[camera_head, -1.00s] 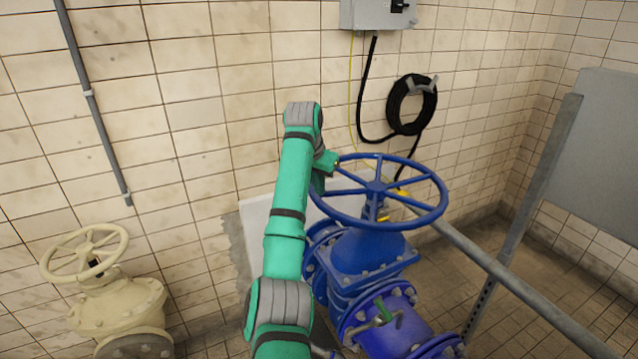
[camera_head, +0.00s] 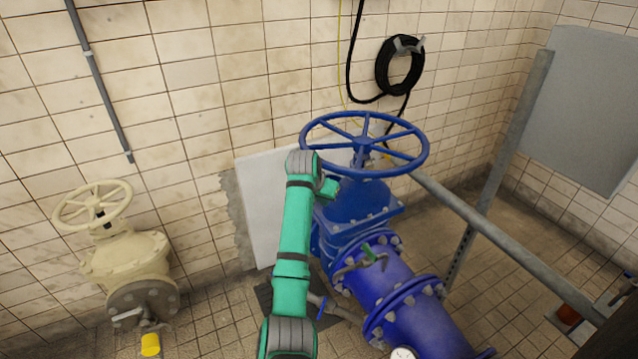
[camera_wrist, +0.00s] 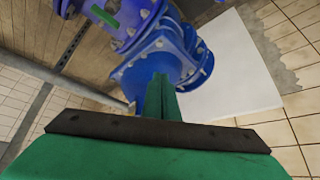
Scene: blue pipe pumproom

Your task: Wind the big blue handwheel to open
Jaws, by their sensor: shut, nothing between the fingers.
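The big blue handwheel (camera_head: 412,165) sits on top of the blue valve (camera_head: 365,205), its rim and spokes in clear view at the centre of the head view. My gripper (camera_head: 328,188) is just below the near left part of the rim, beside the valve neck, and seems apart from the wheel. In the wrist view the green fingers (camera_wrist: 161,97) are closed together with nothing between them. Behind them is the blue valve body (camera_wrist: 160,65). The handwheel does not show in the wrist view.
A cream valve with its own wheel (camera_head: 93,205) stands at the left. A grey diagonal rail (camera_head: 480,222) and post run close to the right of the blue valve. A white panel (camera_head: 258,215) leans on the wall behind. A black hose coil (camera_head: 385,65) hangs above.

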